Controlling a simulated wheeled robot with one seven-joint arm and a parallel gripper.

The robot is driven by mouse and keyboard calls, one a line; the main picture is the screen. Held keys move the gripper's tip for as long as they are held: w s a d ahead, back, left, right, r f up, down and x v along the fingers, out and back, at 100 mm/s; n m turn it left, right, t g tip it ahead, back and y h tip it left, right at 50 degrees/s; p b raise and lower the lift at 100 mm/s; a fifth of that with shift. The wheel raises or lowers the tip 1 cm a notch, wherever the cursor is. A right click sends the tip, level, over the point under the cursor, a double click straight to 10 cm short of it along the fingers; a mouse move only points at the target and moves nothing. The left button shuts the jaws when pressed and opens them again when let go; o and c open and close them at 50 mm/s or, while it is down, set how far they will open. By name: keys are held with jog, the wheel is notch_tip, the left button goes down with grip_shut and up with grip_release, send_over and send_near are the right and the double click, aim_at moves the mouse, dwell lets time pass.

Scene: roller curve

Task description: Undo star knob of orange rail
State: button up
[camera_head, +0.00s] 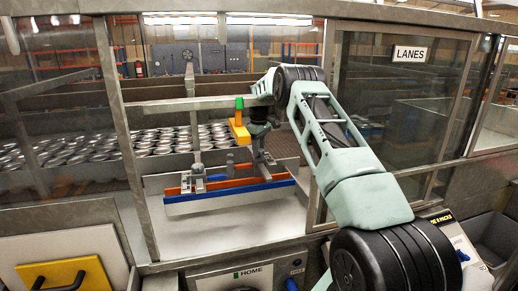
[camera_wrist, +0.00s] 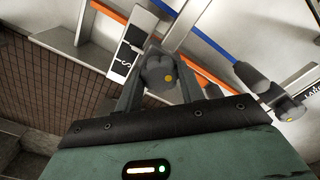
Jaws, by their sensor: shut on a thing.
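The orange rail (camera_head: 228,184) runs just behind the blue rail (camera_head: 230,198) over a pale surface inside the glazed enclosure. My gripper (camera_head: 262,157) is low over their right end, beside a bracket. In the wrist view, my gripper (camera_wrist: 159,84) has one finger on each side of a grey star knob (camera_wrist: 157,68) with a yellow dot and is shut on it. The orange rail (camera_wrist: 205,73) passes beside this knob, with the blue rail (camera_wrist: 205,45) beyond. A second grey knob (camera_wrist: 285,106) with a yellow dot is at the right, apart from my gripper.
A grey crossbar (camera_head: 190,104) and an upright post (camera_head: 193,120) stand left of my gripper, with a yellow bracket (camera_head: 239,130) close to it. Many metal discs (camera_head: 75,150) lie behind. Window frame posts (camera_head: 122,130) bound the opening.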

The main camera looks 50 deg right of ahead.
jog(key=o, duration=1)
jog(key=shift+f, duration=0.35)
jog(key=shift+c, duration=0.2)
notch_tip(320, 180, up, 18)
jog(key=shift+f, duration=0.15)
